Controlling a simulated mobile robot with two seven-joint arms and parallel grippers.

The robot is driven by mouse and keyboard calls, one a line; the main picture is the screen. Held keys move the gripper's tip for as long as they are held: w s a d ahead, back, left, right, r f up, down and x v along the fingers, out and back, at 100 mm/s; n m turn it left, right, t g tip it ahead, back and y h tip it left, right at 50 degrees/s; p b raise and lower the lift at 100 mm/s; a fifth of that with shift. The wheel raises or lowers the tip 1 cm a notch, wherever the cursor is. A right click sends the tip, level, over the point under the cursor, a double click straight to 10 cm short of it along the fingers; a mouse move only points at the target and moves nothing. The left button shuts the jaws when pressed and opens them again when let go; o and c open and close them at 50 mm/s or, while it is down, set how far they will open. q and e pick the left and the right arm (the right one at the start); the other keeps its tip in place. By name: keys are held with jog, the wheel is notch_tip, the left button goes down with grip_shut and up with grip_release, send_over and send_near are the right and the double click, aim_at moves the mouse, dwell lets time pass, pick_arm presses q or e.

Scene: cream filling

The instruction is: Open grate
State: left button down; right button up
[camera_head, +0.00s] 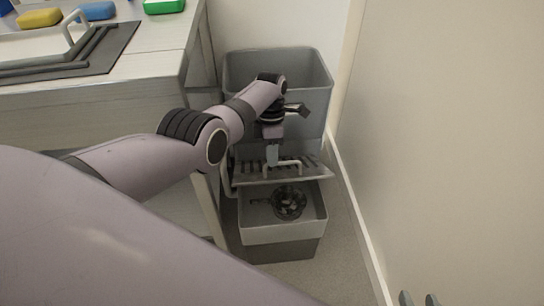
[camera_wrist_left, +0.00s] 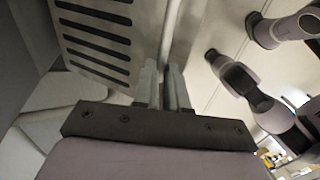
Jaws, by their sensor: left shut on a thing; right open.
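The grate (camera_head: 315,172) is a grey slotted plate with a raised metal handle (camera_head: 298,163). It sits above the front part of a grey bin (camera_head: 285,233), and the front interior shows below its edge. In the left wrist view the slotted grate (camera_wrist_left: 95,40) is at the upper left and the handle bar (camera_wrist_left: 171,32) runs up from between the fingers. My left gripper (camera_head: 271,158) is shut on the handle, and its fingers also show in the left wrist view (camera_wrist_left: 173,80). My right gripper (camera_head: 418,299) is open and empty, with only its fingertips in view at the bottom right.
A dark round strainer-like object (camera_head: 288,203) lies in the front of the bin. A taller grey bin section (camera_head: 312,72) stands behind. A counter (camera_head: 150,75) with sponges is at the left. A plain wall (camera_head: 450,140) closes off the right, with narrow floor beside the bin.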

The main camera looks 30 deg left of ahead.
pick_arm(q)
jog(key=shift+w+a+f+t, duration=0.4)
jog(key=shift+w+a, duration=0.15)
jog(key=shift+a, duration=0.1)
pick_arm(e)
jog(key=shift+f, duration=0.1)
pick_arm(q)
jog(key=c, duration=1.5)
grip_release()
jog(key=shift+c, duration=0.2)
jog(key=o, duration=0.4)
jog(key=shift+f, duration=0.25)
jog(key=shift+r, duration=0.1)
pick_arm(e)
jog(key=shift+w+f, duration=0.1)
jog(key=shift+f, duration=0.05)
pick_arm(q)
jog(key=shift+r, duration=0.15)
